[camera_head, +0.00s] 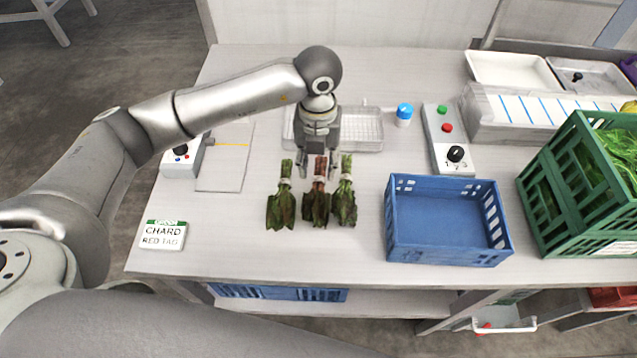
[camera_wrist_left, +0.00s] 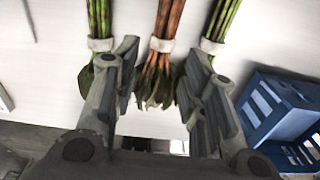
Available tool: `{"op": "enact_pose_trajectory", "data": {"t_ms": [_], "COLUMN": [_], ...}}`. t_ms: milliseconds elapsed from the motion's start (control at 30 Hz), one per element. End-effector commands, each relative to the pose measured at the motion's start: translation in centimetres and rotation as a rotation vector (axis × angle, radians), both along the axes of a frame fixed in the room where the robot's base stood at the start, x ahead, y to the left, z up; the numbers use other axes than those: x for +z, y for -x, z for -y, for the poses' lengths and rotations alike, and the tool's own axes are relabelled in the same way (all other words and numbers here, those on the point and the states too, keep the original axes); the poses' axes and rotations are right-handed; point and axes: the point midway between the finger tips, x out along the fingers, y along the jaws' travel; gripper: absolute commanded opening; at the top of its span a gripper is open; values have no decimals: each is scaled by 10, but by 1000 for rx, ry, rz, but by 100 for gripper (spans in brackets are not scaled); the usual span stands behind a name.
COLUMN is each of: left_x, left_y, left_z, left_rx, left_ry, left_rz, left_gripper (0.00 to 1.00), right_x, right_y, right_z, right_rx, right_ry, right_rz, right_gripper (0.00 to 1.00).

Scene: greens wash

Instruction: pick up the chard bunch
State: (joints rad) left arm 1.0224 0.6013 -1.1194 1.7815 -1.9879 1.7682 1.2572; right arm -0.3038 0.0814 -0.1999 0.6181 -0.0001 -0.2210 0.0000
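Three leafy bunches lie side by side on the grey table. The middle one, the chard bunch (camera_head: 317,204), has red stems, dark leaves and a pale band; it also shows in the left wrist view (camera_wrist_left: 169,22). A green-stemmed bunch lies to its left (camera_head: 281,208) and another to its right (camera_head: 346,202). My left gripper (camera_head: 318,168) points down over the middle bunch's stem end. In the left wrist view its fingers (camera_wrist_left: 162,58) are apart, one on each side of the red-stemmed bunch. I cannot tell whether they touch it. My right gripper is not in view.
A blue crate (camera_head: 445,251) stands right of the bunches, a green crate (camera_head: 568,247) with greens further right. A wire tray (camera_head: 362,131) lies behind my gripper. A control box (camera_head: 446,140) and blue-capped jar (camera_head: 404,114) stand behind. A sign (camera_head: 163,234) reads "CHARD RED TAG".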

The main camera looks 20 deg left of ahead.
Motion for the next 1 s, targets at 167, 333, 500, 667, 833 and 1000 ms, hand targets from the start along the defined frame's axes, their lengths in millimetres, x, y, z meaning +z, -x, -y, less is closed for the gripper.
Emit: {"op": "enact_pose_trajectory", "data": {"t_ms": [167, 333, 500, 667, 833, 1000], "left_x": [-12, -35, -56, -60, -60, -59], "left_y": [-1, -3, -4, -4, -4, -4], "left_z": [0, 1, 0, 1, 1, 1], "left_rx": [1, 0, 0, -1, -1, -1], "left_ry": [0, 0, 0, 2, 2, 2], "left_rz": [-1, -3, 0, 2, 1, 1], "left_gripper": [39, 39, 39, 39, 32, 10], "right_x": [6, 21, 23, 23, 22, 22], "right_y": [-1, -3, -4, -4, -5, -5], "right_z": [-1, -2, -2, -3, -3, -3], "right_rx": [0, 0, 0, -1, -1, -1], "right_ry": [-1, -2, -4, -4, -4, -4], "right_rz": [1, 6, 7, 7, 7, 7], "right_gripper": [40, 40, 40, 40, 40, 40]}}
